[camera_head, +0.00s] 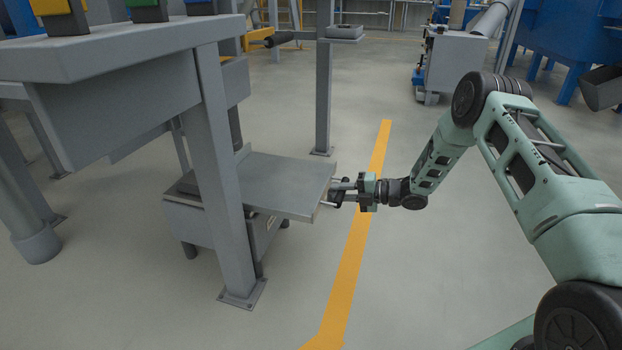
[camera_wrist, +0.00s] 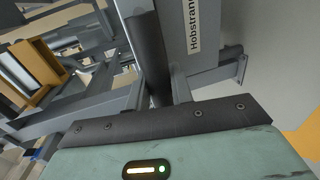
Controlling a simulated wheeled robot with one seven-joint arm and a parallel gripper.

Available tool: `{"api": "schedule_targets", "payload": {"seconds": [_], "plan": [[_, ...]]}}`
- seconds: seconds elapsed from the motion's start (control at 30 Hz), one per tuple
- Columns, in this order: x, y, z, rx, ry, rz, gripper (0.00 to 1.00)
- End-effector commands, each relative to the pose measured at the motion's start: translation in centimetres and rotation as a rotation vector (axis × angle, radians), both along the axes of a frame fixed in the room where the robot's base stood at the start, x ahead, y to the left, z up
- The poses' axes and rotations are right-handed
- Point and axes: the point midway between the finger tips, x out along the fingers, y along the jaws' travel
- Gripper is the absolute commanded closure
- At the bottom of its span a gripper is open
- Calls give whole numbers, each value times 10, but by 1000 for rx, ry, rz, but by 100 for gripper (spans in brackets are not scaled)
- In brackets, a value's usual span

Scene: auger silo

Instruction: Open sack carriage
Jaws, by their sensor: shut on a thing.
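The sack carriage (camera_head: 285,182) is a flat grey plate on a low grey base, below the raised grey frame at left in the head view. It sticks out to the right of the frame's front post. My gripper (camera_head: 335,193) is at the plate's right edge, reaching in from the right, and is shut on the carriage there. The exact grip spot is small and partly hidden by the fingers. In the wrist view my gripper's green body and dark bar fill the bottom, and its fingertips cannot be made out.
A grey post (camera_head: 222,175) with a bolted foot stands in front of the carriage. Another post (camera_head: 323,95) stands behind it. A yellow floor line (camera_head: 358,235) runs under my gripper. The floor to the right of the carriage is clear. A grey wheeled cabinet (camera_head: 455,62) stands farther back.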

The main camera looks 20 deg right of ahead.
Motion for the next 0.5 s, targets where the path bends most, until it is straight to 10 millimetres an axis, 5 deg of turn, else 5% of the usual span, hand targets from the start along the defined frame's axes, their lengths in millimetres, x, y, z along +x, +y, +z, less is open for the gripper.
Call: {"api": "schedule_targets", "payload": {"seconds": [0.2, 0.5], "plan": [[-44, -61, 3, 0, 4, -5, 100], [-82, -114, 1, 0, 0, -2, 100]]}}
